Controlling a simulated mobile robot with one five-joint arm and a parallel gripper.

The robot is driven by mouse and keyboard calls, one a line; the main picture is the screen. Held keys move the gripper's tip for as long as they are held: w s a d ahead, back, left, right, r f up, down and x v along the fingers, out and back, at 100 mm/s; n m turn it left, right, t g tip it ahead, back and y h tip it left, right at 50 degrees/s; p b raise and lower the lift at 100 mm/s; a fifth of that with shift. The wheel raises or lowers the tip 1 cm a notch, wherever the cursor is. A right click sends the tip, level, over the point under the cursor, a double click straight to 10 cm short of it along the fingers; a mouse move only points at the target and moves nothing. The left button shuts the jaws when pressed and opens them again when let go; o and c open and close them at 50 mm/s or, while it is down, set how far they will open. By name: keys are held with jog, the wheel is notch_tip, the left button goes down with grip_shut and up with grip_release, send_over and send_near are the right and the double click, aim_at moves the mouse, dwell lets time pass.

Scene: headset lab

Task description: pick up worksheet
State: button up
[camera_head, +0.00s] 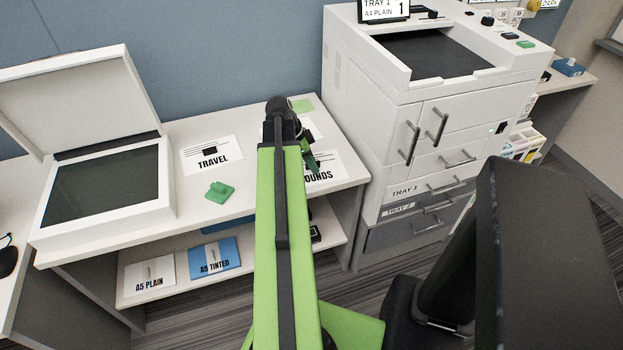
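No sheet in view is labelled worksheet. A white sheet marked TRAVEL (212,156) lies flat on the desk, right of the open scanner. A second white sheet, its label partly hidden and ending in "OUNDS" (326,168), lies to its right. Another white sheet (314,127) lies behind that one, partly hidden by my arm. My gripper (311,163) is at the far end of my green arm, over the left part of the "OUNDS" sheet. It is small and partly hidden, so I cannot tell its opening or whether it touches paper.
An open scanner (166,190) stands at left. A green block (219,192) sits in front of the TRAVEL sheet. A5 PLAIN (150,276) and A5 TINTED (213,258) packs lie on the lower shelf. A tall white copier (440,130) borders the desk at right.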

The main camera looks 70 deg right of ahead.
jog(key=shift+r, duration=0.1)
jog(key=shift+c, duration=0.3)
grip_shut()
jog(key=shift+r, duration=0.1)
